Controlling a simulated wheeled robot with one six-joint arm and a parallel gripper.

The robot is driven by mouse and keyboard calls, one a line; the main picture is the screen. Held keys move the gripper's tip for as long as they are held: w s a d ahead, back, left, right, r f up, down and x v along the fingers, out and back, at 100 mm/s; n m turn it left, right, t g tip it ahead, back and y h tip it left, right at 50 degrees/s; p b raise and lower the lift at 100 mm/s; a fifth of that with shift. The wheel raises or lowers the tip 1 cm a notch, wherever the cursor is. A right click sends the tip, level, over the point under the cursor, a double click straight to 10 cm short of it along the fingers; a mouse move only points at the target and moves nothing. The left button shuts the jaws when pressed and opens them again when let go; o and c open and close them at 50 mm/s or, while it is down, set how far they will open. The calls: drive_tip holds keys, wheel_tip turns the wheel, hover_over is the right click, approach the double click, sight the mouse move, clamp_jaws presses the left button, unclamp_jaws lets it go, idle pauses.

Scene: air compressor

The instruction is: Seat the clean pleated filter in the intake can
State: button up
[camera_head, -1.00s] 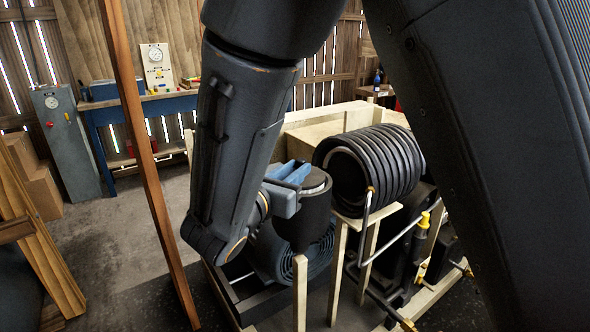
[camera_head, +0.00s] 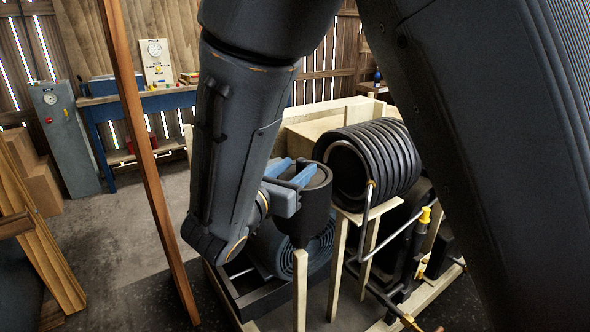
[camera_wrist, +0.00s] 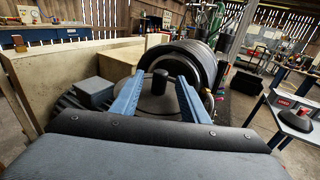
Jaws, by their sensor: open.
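The intake can (camera_head: 304,218) is a dark round can on a wooden post, right of my forearm in the head view. In the wrist view, a dark round disc (camera_wrist: 153,108) with an upright knob (camera_wrist: 160,84) lies at the can's mouth. It looks like the top of the filter; no pleats show, so I cannot confirm this or tell how deep it sits. My gripper (camera_head: 301,166) is at the can's top with its two blue fingers spread. In the wrist view the fingers (camera_wrist: 158,79) stand on either side of the knob, with gaps between.
A black ribbed coil (camera_head: 372,162) stands close right of the can on a wooden stand. Pale wooden crate walls (camera_head: 320,134) rise behind. A slanted wooden post (camera_head: 142,150) stands to the left. A blue bench (camera_head: 160,103) is at the back, beyond open floor.

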drive_tip(key=shift+s, duration=0.1)
drive_tip(key=v, duration=0.7)
drive_tip(key=shift+s+a+b, duration=0.2)
drive_tip(key=shift+s+b, duration=0.05)
drive_tip(key=shift+b, duration=0.2)
drive_tip(key=shift+s, duration=0.1)
